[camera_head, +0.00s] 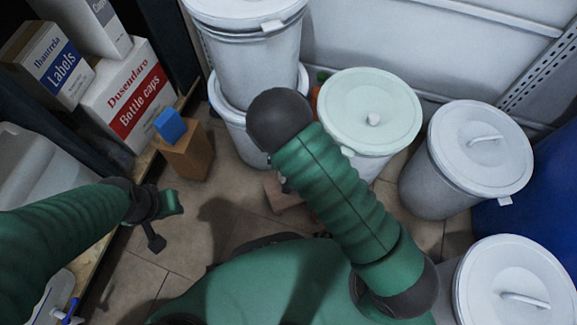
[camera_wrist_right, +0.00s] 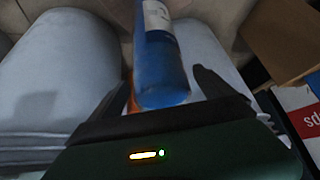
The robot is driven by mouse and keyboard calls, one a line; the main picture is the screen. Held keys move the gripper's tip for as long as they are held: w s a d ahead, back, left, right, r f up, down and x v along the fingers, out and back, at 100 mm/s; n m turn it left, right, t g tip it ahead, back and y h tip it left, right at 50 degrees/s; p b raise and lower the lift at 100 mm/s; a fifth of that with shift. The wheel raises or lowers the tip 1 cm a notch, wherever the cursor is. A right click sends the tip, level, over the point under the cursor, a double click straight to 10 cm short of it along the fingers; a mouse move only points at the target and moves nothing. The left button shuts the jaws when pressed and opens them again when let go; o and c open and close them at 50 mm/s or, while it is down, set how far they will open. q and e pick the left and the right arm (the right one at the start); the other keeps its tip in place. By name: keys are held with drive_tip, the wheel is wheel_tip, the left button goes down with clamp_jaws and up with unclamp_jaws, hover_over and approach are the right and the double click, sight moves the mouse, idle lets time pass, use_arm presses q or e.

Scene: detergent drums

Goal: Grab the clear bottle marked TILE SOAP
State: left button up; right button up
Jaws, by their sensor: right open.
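In the right wrist view a blue bottle (camera_wrist_right: 163,75) with a pale label (camera_wrist_right: 157,15) stands between the fingers of my right gripper (camera_wrist_right: 155,84). The label's words are not readable, so I cannot tell if it is TILE SOAP. The fingers are apart, one on each side of the bottle, and do not visibly close on it. An orange thing (camera_wrist_right: 132,104) is partly hidden beside the bottle. In the head view my right arm hides its own gripper and the bottle. My left gripper (camera_head: 160,222) is over the floor at the left; its jaw opening is unclear.
White lidded drums (camera_head: 369,108) stand at the back, with others (camera_head: 470,158) on the right. A brown box (camera_head: 186,152) carrying a blue block (camera_head: 170,125) stands beside the left shelf, which holds a Bottle caps carton (camera_head: 130,95). Tiled floor (camera_head: 180,255) is clear at centre left.

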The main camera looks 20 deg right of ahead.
drive_tip(key=shift+a, duration=0.3)
drive_tip(key=c, duration=0.4)
drive_tip(key=shift+d, duration=0.25)
drive_tip(key=c, duration=1)
drive_tip(key=shift+a, duration=0.1)
clamp_jaws()
drive_tip(key=shift+w, duration=0.1)
drive_tip(key=shift+r, duration=0.1)
